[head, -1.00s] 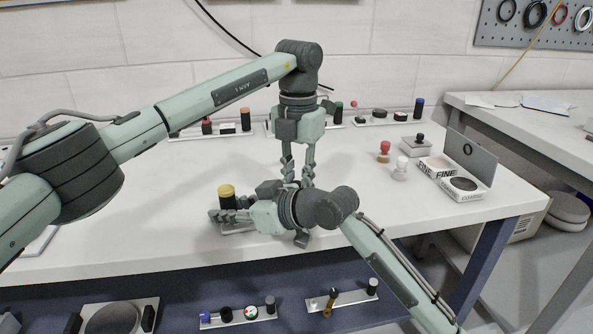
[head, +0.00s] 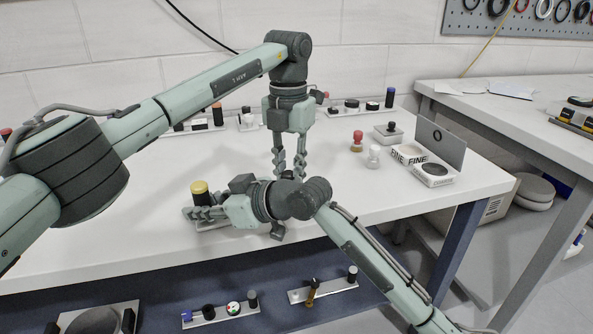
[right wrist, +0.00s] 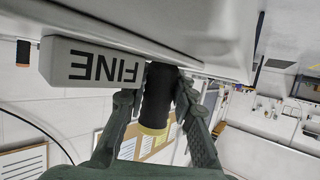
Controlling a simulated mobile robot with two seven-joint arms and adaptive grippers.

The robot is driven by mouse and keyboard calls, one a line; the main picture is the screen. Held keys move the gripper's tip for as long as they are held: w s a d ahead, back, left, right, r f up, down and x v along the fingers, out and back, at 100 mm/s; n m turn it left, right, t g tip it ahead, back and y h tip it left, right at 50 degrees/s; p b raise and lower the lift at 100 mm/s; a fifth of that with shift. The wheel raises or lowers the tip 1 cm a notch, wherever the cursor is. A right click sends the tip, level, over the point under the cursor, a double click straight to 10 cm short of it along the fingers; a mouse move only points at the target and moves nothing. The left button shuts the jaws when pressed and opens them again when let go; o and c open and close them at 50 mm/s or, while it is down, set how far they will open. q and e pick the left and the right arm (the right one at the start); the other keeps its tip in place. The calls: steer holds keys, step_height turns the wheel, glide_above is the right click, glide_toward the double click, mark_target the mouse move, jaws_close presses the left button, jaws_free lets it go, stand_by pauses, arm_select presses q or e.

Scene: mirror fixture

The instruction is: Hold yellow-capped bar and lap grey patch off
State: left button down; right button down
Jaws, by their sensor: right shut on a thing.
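The yellow-capped bar (head: 200,188) is a dark upright cylinder with a yellow top, left of centre near the table's front. My right gripper (head: 203,213) reaches in from the right and is shut on it. In the right wrist view, which is upside down, the black body and yellow band (right wrist: 154,128) lie between the fingers. A white block marked FINE (right wrist: 90,68) is beside the bar there. The grey patch is not visible.
Racks of capped bars (head: 352,106) line the back. A lower shelf (head: 222,314) holds more parts.

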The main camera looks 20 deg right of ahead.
arm_select(q)
steer(key=a, duration=0.4)
steer(key=shift+s, duration=0.1)
step_height(320, 180, up, 8)
stand_by(0.5)
steer(key=shift+d, duration=0.1)
arm_select(e)
steer(key=c, duration=1.2)
jaws_free()
